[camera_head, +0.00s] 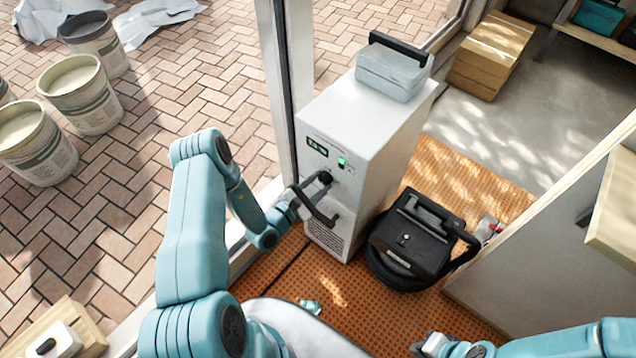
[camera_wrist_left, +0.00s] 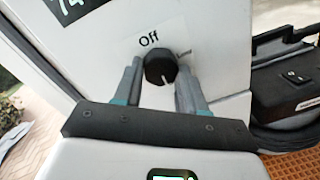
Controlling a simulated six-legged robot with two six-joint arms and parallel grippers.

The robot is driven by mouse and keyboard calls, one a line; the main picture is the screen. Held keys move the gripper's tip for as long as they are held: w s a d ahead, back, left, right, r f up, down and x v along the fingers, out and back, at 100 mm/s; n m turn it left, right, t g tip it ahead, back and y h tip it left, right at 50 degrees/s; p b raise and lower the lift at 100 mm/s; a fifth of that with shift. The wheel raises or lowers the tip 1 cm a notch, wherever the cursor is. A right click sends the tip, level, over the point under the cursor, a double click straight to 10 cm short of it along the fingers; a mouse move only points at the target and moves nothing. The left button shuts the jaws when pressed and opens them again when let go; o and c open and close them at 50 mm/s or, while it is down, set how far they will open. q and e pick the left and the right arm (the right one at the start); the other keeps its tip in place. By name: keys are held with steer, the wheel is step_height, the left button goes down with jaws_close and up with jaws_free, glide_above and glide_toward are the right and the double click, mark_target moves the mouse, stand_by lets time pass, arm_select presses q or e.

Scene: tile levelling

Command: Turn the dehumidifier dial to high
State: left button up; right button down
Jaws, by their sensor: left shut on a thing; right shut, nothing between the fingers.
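The dehumidifier (camera_head: 372,150) is a tall white box standing on the orange mat. Its black dial (camera_wrist_left: 160,67) sits on the front panel, with the label "Off" printed above it. My left gripper (camera_wrist_left: 158,85) is shut on the dial, one finger on each side; in the head view the left gripper (camera_head: 317,197) is at the panel and partly covers the dial. My right gripper (camera_head: 417,347) is shut and empty at the bottom edge, far from the dehumidifier.
A black machine (camera_head: 412,243) with a hose stands close to the dehumidifier's right. A grey case (camera_head: 393,72) sits on top. A post (camera_head: 288,80) rises just left. Buckets (camera_head: 80,93) stand on the paving, and a cardboard box (camera_head: 490,56) is at the back.

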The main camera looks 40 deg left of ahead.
stand_by(0.3)
arm_select(q)
steer(key=o, duration=1.1)
steer(key=shift+c, duration=0.2)
steer(key=s+a, duration=0.2)
steer(key=s, duration=1.4)
steer(key=shift+a+p, duration=0.15)
steer(key=shift+p, duration=0.15)
